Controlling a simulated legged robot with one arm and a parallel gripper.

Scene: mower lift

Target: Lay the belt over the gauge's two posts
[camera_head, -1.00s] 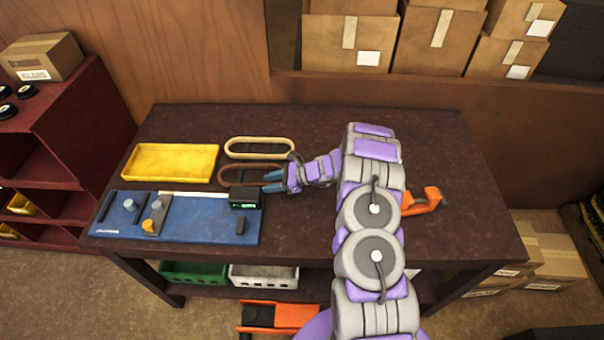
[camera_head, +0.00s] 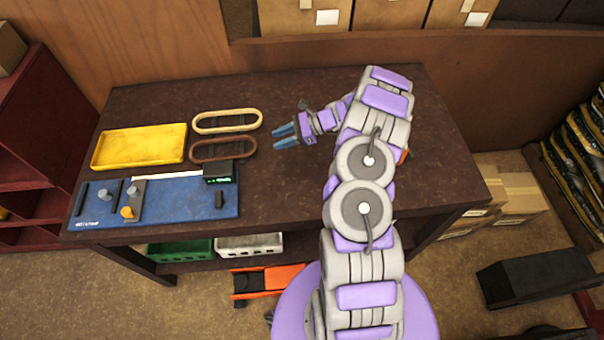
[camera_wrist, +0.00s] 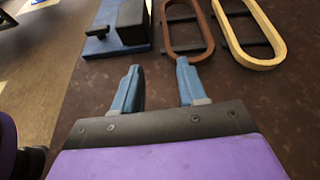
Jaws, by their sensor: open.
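Two looped belts lie on black rests on the dark bench: a cream belt (camera_head: 257,118) and a brown belt (camera_head: 191,153) nearer the gauge. In the wrist view the brown belt (camera_wrist: 168,42) is just ahead of my fingers and the cream belt (camera_wrist: 276,50) is to its right. The blue gauge (camera_head: 180,208) lies left of them, with two round posts, a grey one (camera_head: 105,195) and an orange-topped one (camera_head: 127,212), and a black box with a green display (camera_head: 218,179). My gripper (camera_head: 278,137) is open and empty, right of both belts and apart from them.
A yellow tray (camera_head: 140,165) stands at the back left, behind the gauge. The right part of the bench top (camera_head: 440,160) is clear apart from my arm. Green (camera_head: 180,250) and white (camera_head: 249,245) crates sit below the bench.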

